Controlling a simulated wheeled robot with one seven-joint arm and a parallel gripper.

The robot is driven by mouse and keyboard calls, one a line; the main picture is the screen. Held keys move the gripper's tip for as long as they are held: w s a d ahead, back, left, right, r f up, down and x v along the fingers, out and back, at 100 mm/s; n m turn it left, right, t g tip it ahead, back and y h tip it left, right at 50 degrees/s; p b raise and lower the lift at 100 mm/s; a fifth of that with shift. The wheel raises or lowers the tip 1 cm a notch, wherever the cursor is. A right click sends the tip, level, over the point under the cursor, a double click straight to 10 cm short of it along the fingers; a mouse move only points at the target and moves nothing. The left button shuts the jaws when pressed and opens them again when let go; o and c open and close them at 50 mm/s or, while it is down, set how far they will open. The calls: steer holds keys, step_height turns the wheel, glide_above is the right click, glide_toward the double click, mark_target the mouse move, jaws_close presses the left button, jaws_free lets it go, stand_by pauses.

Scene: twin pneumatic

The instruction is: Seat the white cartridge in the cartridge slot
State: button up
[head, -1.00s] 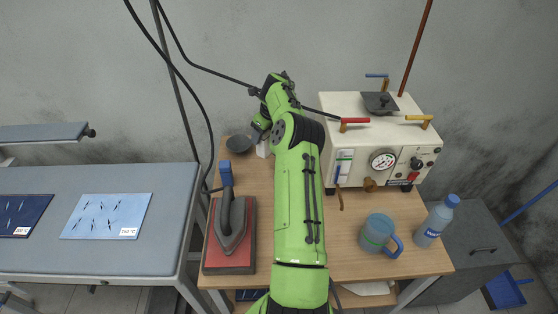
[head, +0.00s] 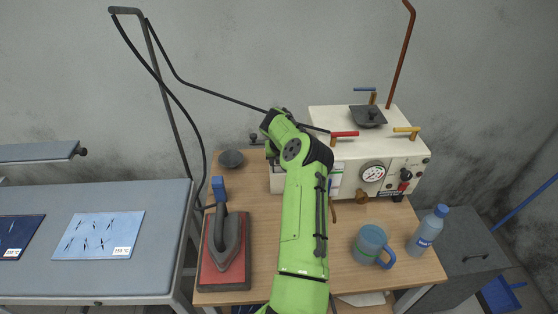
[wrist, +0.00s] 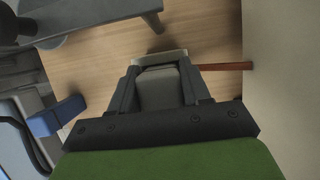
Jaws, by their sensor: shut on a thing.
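In the wrist view my gripper (wrist: 159,68) is shut on the white cartridge (wrist: 158,91), which shows as a pale grey block between the two dark fingers. Its far end has a lighter rim, and wood tabletop lies beyond it. In the head view my green arm hides the gripper and the cartridge. A pale box-like part (head: 277,181) shows just left of my arm; I cannot tell what it belongs to. I cannot make out the cartridge slot in either view.
The cream boiler (head: 408,150) stands right of my arm, and its pale side (wrist: 285,80) fills the wrist view's right edge. The iron (head: 231,247) rests on a red pad at left. A mug (head: 370,243) and bottle (head: 428,230) stand at right.

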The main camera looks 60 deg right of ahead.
steer(key=shift+f, duration=0.1)
steer(key=o, duration=1.1)
steer(key=shift+o, duration=0.2)
